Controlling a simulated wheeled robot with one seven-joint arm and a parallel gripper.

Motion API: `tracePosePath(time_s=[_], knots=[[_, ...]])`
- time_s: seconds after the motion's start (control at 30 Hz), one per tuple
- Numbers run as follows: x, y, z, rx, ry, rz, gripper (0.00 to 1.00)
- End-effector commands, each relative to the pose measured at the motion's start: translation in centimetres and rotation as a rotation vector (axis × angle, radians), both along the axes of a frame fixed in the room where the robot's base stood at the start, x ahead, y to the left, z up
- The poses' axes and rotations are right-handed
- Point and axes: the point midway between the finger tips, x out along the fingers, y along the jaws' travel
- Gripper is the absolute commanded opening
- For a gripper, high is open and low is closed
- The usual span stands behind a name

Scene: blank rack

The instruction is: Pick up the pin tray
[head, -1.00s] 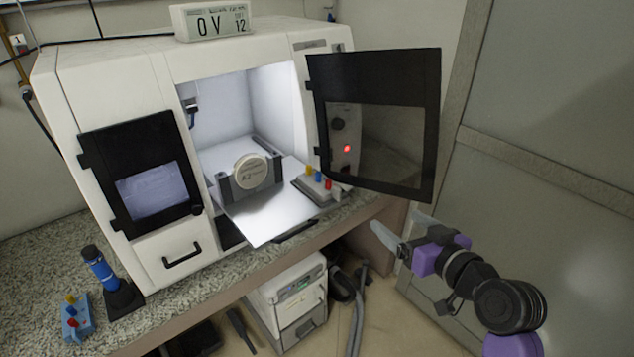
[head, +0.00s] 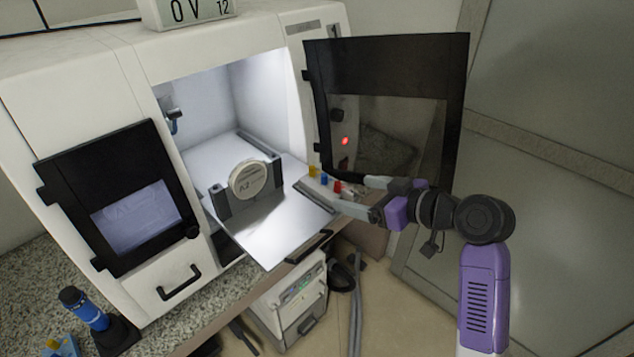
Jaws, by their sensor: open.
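A small grey pin tray (head: 316,193) holding a yellow, a blue and a red pin sits at the right of the machine's opening, beside the pulled-out plate. My gripper (head: 352,192) is open and empty, at the right end of this tray. Its fingers point left toward the red pin; one partly overlaps the tray's right end in the picture, and I cannot tell whether they touch. A second, blue pin tray (head: 60,348) is at the bottom left corner, cut off by the frame edge.
The white machine's dark open door (head: 385,110) hangs just above and behind my gripper. The flat plate (head: 270,230) juts out, with a round disc (head: 248,179) in a holder. A blue-handled tool (head: 85,308) stands on the speckled counter (head: 150,312).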

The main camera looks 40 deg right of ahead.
Motion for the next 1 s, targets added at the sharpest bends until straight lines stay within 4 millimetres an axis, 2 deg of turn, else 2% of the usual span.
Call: tracePosePath(time_s=[0.53, 0.87, 1.0], knots=[[5.9, 0.0, -2.6, 0.000, 0.000, 0.000, 0.84], [6.6, 0.1, -3.0, -0.001, -0.001, -0.001, 0.84], [6.6, 0.1, -3.0, 0.000, 0.000, -0.001, 0.58]])
